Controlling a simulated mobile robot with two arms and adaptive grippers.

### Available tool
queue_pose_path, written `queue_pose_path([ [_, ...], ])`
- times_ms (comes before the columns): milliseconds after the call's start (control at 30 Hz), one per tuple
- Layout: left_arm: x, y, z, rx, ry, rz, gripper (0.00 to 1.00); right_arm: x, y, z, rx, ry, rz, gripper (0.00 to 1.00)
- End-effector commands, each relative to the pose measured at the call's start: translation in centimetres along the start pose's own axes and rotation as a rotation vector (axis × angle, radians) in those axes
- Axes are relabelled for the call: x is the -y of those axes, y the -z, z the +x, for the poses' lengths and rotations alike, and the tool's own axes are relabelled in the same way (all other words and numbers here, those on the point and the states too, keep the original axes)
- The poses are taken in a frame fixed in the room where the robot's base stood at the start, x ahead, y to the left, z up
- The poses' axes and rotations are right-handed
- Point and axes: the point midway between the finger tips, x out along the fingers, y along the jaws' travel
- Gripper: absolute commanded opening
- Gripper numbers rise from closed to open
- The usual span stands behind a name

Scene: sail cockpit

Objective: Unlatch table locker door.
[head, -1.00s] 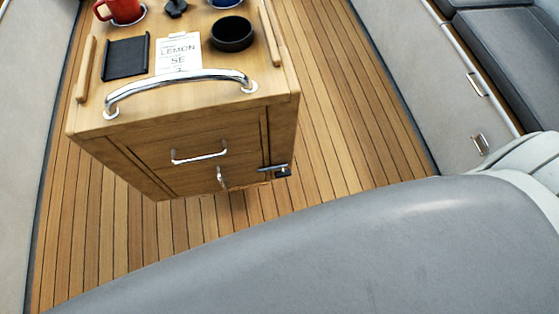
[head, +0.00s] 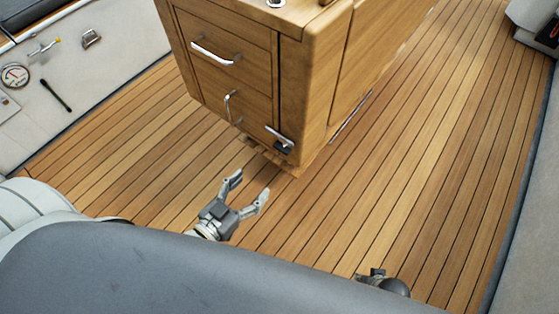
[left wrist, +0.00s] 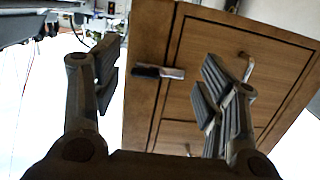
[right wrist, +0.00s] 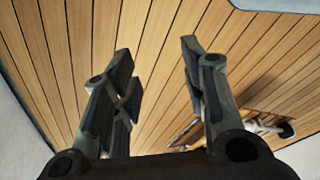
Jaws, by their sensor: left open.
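The wooden table locker (head: 315,75) stands at the top middle of the head view. Its lower front door (head: 200,85) carries a small upright chrome handle (head: 230,106). A latch with a chrome lever and dark base (head: 281,141) sits at the lower right of the front. My left gripper (head: 251,183) is open and empty, in front of and below the latch, apart from it. In the left wrist view the latch (left wrist: 158,72) appears between the open fingers (left wrist: 158,62), beyond them. My right gripper (right wrist: 156,55) is open and empty over the deck; only a dark part shows in the head view.
A drawer with a chrome handle (head: 215,52) is above the door. Slatted wooden deck (head: 400,160) is clear around the locker. A side wall with a gauge (head: 15,75) stands at left.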

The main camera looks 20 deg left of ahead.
Motion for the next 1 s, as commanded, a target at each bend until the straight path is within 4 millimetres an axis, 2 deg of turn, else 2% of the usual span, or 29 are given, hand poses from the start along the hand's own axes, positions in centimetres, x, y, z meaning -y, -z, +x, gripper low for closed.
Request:
queue_pose_path([
  [100, -0.7, 2.6, -0.1, -0.095, -0.018, -0.008, 0.66, 0.0, 0.7, -0.1, -0.01, -0.001, 0.002, 0.4],
  [267, -1.0, 4.7, 0.0, -0.149, -0.026, -0.016, 0.66, -0.1, 1.3, -0.8, -0.014, -0.002, 0.002, 0.4],
  [467, -1.1, 5.3, 2.2, -0.155, -0.026, -0.017, 0.66, -0.1, 1.6, -1.4, -0.018, -0.002, 0.003, 0.4],
  [800, -1.2, 6.1, 8.0, -0.154, -0.026, -0.016, 0.66, -0.2, 2.5, -3.1, -0.027, -0.004, 0.005, 0.4],
  [1000, -1.3, 6.3, 9.9, -0.15, -0.026, -0.016, 0.66, -0.2, 3.0, -3.9, -0.032, -0.004, 0.006, 0.4],
])
